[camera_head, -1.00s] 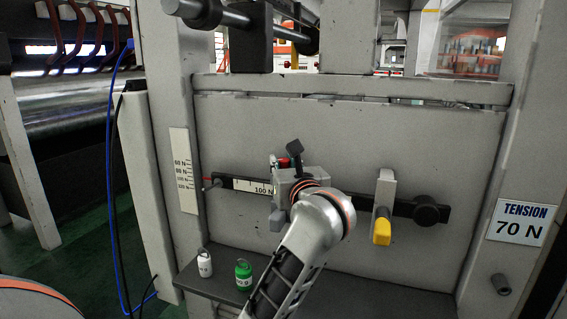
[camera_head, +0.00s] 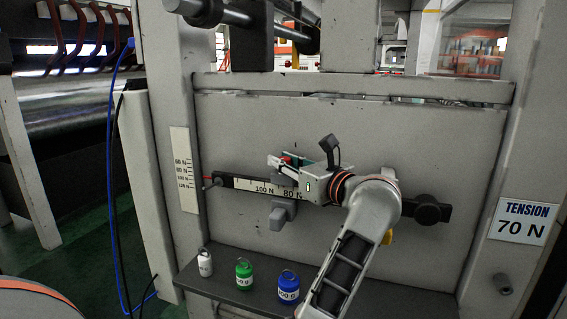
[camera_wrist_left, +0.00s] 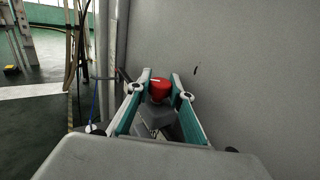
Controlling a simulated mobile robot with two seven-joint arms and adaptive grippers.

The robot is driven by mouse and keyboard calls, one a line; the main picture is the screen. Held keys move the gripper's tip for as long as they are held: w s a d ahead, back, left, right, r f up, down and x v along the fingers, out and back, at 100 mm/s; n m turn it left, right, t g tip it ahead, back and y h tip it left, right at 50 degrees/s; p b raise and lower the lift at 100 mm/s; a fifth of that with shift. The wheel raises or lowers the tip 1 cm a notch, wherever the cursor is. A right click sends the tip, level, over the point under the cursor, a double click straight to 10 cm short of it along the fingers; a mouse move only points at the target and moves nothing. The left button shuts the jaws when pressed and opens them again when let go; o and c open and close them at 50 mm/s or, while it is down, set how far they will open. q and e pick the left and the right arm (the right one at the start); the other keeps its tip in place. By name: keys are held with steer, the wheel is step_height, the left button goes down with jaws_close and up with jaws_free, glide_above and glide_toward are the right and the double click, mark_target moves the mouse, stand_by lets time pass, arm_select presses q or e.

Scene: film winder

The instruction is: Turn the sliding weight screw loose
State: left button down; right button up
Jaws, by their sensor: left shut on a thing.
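The sliding weight is a grey block (camera_head: 282,213) on the dark horizontal beam with the white scale (camera_head: 245,183). Its red screw (camera_wrist_left: 160,87) sits on top, between my fingertips in the left wrist view; in the head view only a bit of red shows. My left gripper (camera_head: 284,162) reaches in from the right above the beam, its fingers pointing left, and is shut on the screw. The gripper covers part of the beam. My right gripper is not in view.
A white weight (camera_head: 205,263), a green weight (camera_head: 243,275) and a blue weight (camera_head: 288,286) stand on the dark shelf below. A yellow-tipped lever is mostly behind my arm. A sign (camera_head: 521,221) reads 70 N.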

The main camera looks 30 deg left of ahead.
arm_select(q)
steer(key=c, duration=2)
jaws_free()
steer(key=shift+c, duration=0.2)
steer(key=shift+a+t, duration=0.1)
steer(key=shift+t, duration=0.2)
